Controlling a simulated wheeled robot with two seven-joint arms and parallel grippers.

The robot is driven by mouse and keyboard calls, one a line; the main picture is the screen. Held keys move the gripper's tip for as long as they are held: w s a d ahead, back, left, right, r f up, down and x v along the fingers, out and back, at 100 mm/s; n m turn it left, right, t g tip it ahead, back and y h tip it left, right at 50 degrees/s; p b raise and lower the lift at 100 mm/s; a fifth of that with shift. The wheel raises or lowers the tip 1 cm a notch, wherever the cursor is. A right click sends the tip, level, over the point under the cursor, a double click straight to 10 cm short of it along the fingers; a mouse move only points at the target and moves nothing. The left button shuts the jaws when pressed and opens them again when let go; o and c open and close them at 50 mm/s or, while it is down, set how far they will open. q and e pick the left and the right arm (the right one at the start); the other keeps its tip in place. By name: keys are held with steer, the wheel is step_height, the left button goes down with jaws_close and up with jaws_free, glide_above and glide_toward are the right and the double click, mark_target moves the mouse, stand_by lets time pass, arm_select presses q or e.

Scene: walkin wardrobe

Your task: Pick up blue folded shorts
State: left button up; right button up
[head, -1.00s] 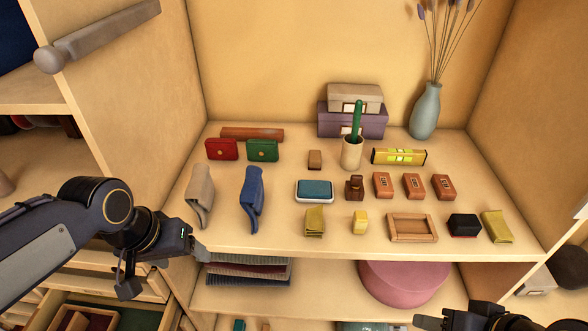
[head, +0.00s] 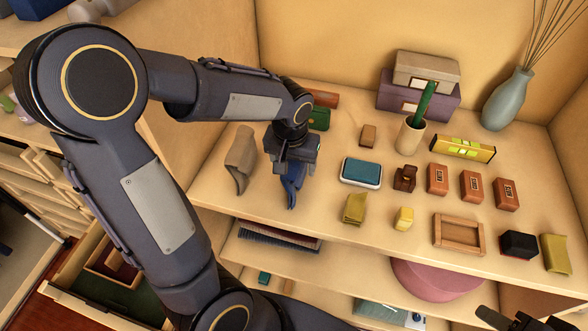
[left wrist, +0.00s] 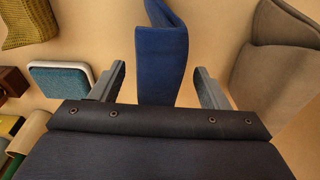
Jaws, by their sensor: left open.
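The blue folded shorts (head: 291,186) lie on the shelf, partly hidden by my left gripper (head: 290,170) in the head view. In the left wrist view the blue shorts (left wrist: 164,60) show between the two fingers of my left gripper (left wrist: 158,85). The fingers are open, with a gap on each side of the cloth. My right gripper (head: 515,322) shows only as a dark part at the bottom right edge of the head view, and its jaws cannot be made out.
A grey-beige folded garment (head: 241,160) lies just left of the shorts. A blue-topped pad (head: 361,171) lies to the right. A green wallet (head: 319,118) sits behind. An olive cloth (head: 354,208) is near the front edge. Bare shelf surrounds the shorts' front end.

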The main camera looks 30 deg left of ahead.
arm_select(q)
steer(key=shift+f, duration=0.5)
steer(key=c, duration=1.2)
steer(key=shift+r, duration=0.1)
